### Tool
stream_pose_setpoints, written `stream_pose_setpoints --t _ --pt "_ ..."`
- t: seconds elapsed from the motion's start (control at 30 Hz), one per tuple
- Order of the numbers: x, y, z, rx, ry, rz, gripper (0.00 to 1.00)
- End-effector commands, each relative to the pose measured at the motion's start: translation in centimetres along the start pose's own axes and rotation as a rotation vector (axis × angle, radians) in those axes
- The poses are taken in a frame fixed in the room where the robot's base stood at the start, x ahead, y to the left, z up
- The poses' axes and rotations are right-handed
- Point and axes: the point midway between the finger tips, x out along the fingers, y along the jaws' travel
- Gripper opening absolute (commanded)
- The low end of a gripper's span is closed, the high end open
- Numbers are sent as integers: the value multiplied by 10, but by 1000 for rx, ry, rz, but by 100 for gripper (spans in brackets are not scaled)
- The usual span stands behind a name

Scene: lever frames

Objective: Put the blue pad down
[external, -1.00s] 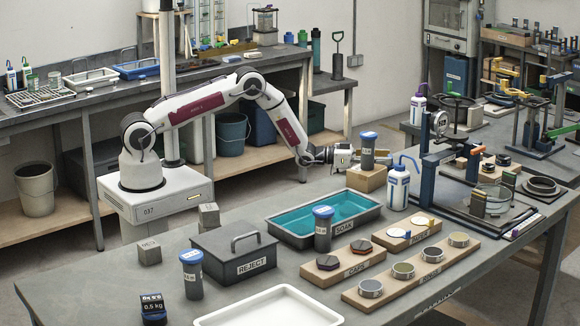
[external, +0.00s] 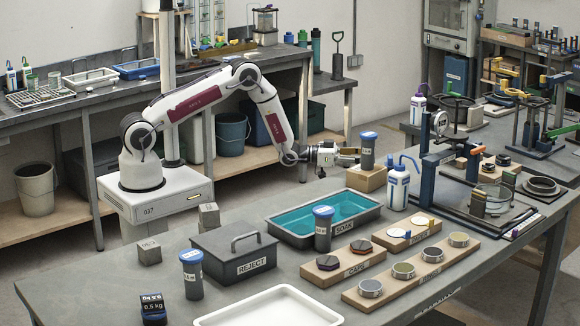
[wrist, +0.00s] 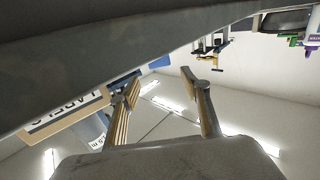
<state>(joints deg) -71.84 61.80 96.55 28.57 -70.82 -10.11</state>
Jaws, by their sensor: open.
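No separate flat blue pad can be made out with certainty. A grey jar with a blue lid (external: 367,150) stands upright on a small wooden block (external: 367,179) at the back of the table. My gripper (external: 352,157) is level, just left of this jar, and points toward it. In the wrist view my gripper (wrist: 163,84) has its two fingers wide apart with nothing between them. A small blue piece (wrist: 124,77) shows by the left fingertip there; I cannot tell what it is.
The teal SOAK tray (external: 318,206) lies in front of my gripper. A white bottle (external: 397,187) stands right of the block, before the blue lever frame (external: 430,165). Other blue-lidded jars (external: 323,229) (external: 192,274) and the REJECT box (external: 234,257) stand nearer.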

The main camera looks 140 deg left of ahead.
Motion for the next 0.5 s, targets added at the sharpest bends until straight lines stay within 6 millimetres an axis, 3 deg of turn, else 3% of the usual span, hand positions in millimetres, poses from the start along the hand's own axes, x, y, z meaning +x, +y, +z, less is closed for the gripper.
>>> stream_pose_setpoints --t 0.5 --pt "-53 -1 1 -1 -2 -1 47"
